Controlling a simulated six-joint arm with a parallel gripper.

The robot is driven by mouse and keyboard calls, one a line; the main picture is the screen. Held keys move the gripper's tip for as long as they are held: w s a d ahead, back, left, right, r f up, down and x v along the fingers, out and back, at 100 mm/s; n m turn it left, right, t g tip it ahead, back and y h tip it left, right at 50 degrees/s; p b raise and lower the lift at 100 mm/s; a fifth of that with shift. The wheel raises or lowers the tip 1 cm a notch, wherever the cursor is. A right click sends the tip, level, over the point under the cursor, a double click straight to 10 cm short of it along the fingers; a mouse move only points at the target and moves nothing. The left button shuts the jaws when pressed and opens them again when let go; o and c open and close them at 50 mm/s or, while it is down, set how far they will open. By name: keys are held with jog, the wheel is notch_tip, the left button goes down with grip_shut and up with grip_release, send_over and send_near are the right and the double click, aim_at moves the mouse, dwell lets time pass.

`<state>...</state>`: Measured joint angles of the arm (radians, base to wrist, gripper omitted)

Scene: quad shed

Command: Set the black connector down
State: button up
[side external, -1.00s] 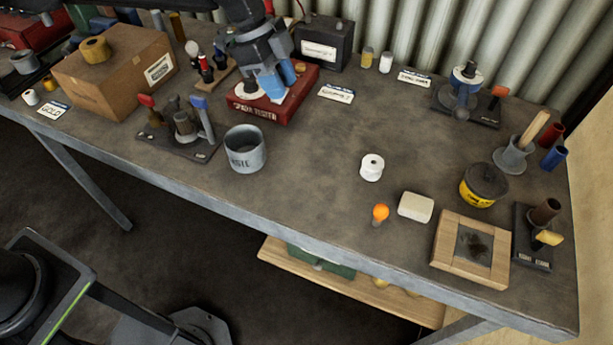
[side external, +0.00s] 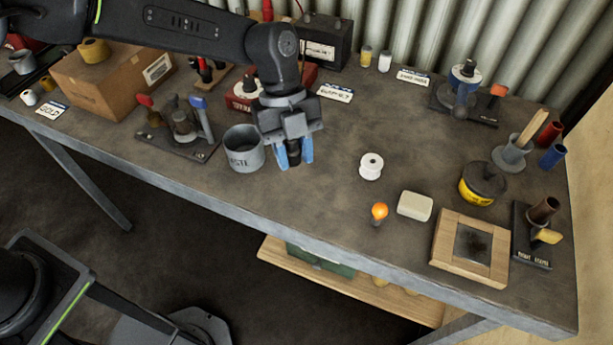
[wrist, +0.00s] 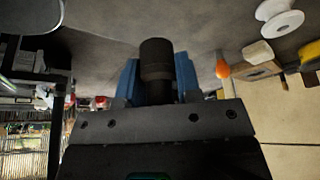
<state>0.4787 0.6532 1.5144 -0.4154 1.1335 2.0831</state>
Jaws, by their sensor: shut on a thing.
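The black connector (wrist: 156,62) is a dark cylinder between the blue fingers of my gripper (wrist: 157,80) in the wrist view. In the side external view my gripper (side external: 294,156) is shut on the connector (side external: 293,150), pointing down just right of the grey waste cup. The connector is mostly hidden there by the fingers and gripper body. It appears to be above the bench (side external: 330,195), but I cannot tell how large the gap is.
The grey waste cup (side external: 243,150) stands close on the left. A white spool (side external: 371,166), an orange bulb (side external: 379,212) and a pale block (side external: 415,206) are to the right. A tool stand (side external: 180,135) is further left. Bare bench lies between gripper and spool.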

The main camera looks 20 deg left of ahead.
aim_at(310, 195)
jog(key=d, duration=0.1)
jog(key=d+f, duration=0.1)
jog(key=shift+s+d+f, duration=0.2)
jog(key=shift+d+f, duration=0.1)
jog(key=shift+f, duration=2)
jog(key=o, duration=0.9)
jog(key=shift+f, duration=0.1)
jog(key=v, duration=1.2)
